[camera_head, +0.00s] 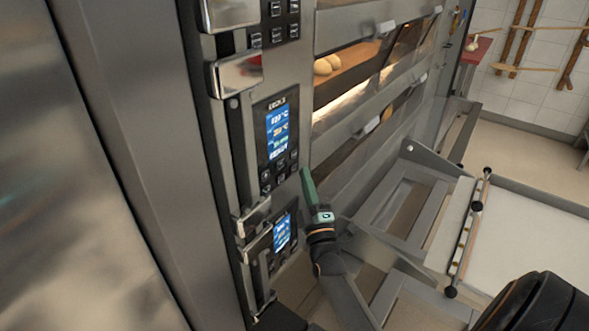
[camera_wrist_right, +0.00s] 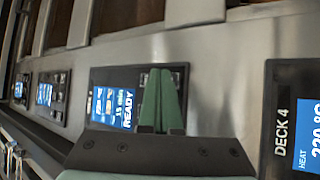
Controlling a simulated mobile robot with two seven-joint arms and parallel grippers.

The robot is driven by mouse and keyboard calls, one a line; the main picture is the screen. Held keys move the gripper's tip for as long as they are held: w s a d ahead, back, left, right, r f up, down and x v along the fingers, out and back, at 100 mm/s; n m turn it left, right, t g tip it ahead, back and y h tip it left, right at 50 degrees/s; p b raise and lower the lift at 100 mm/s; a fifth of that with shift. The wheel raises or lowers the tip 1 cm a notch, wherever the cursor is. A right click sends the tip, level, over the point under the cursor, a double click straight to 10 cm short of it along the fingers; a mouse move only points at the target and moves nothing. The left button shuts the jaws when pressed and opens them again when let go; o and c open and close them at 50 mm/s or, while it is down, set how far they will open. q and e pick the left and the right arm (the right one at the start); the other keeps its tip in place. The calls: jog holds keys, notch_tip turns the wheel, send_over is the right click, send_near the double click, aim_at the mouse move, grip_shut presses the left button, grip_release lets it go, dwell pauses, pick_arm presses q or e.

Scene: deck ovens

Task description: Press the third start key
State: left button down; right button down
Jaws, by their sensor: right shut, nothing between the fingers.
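The control panel (camera_head: 279,135) at mid-height has a lit blue screen above several small dark keys (camera_head: 280,165). In the right wrist view the same panel (camera_wrist_right: 112,100) shows READY on its screen, and the one beside it is labelled DECK 4 (camera_wrist_right: 283,130). My right gripper (camera_head: 306,175) has green fingers and is shut and empty. Its tips are close to the lower right of the mid-height panel. In the right wrist view the fingers (camera_wrist_right: 160,75) cover part of the key area. I cannot tell whether they touch a key. My left gripper is not in view.
A lower panel (camera_head: 283,233) and chrome handles (camera_head: 238,75) sit along the oven front. Bread (camera_head: 327,65) lies in a lit oven deck. Metal frames and a white-topped loader (camera_head: 530,235) stand at the right.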

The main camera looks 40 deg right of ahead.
dwell(0.7)
jog(key=shift+w, duration=0.15)
jog(key=shift+w+a, duration=0.15)
jog(key=shift+w, duration=0.1)
jog(key=shift+w+a, duration=0.1)
jog(key=shift+w, duration=0.25)
dwell(0.9)
jog(key=shift+s, duration=0.15)
jog(key=shift+s+d+p, duration=0.2)
jog(key=shift+s+p, duration=0.25)
jog(key=shift+s, duration=0.15)
